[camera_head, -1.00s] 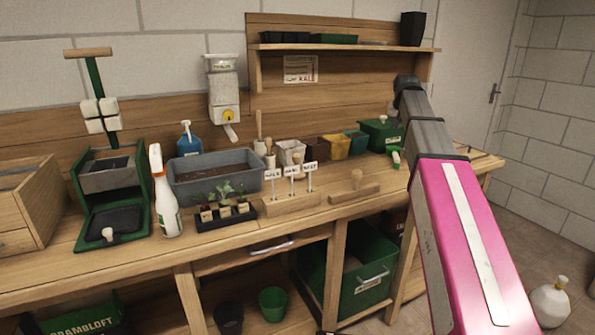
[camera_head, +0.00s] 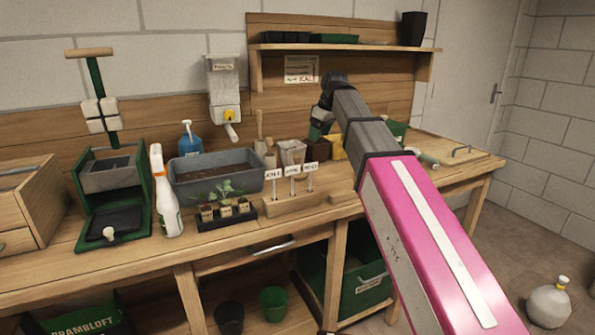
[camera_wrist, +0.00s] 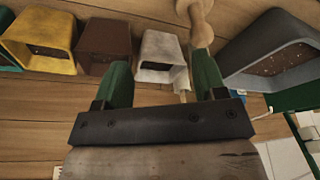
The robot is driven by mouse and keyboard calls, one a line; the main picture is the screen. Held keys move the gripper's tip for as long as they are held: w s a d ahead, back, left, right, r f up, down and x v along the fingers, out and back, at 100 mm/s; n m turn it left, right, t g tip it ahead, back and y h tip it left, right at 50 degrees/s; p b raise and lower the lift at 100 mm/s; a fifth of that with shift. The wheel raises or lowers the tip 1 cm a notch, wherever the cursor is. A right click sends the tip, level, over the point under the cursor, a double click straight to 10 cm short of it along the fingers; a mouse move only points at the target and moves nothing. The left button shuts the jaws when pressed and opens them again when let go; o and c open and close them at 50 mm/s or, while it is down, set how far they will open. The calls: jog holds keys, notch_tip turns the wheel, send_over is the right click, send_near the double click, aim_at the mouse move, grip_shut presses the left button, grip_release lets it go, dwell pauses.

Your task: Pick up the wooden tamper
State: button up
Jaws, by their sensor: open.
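The wooden tamper, a flat block with a knobbed handle, lies on the bench behind my arm. In the head view only a sliver of its left end (camera_head: 342,198) shows. My gripper (camera_head: 322,120) is above the back of the bench, over the row of small pots, and apart from the tamper. In the wrist view my gripper (camera_wrist: 163,62) is open, with two green fingers spread and nothing between them but a white pot beyond. An upright turned wooden tool (camera_wrist: 199,28) stands just past the right finger.
A white pot (camera_head: 291,152), a brown pot (camera_head: 318,148) and a yellow pot stand in a row. A grey soil trough (camera_head: 215,175), a label block (camera_head: 295,204) and a seedling tray (camera_head: 226,219) lie to their left.

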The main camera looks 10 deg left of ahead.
aim_at(296, 163)
jog(key=s+a+n, duration=0.3)
jog(key=s+a, duration=0.1)
jog(key=a, duration=0.1)
jog(key=shift+g+y, duration=0.3)
jog(key=shift+g, duration=0.1)
jog(key=x, duration=1)
jog(key=shift+w+f, duration=0.3)
jog(key=shift+f, duration=0.05)
jog(key=c, duration=1.1)
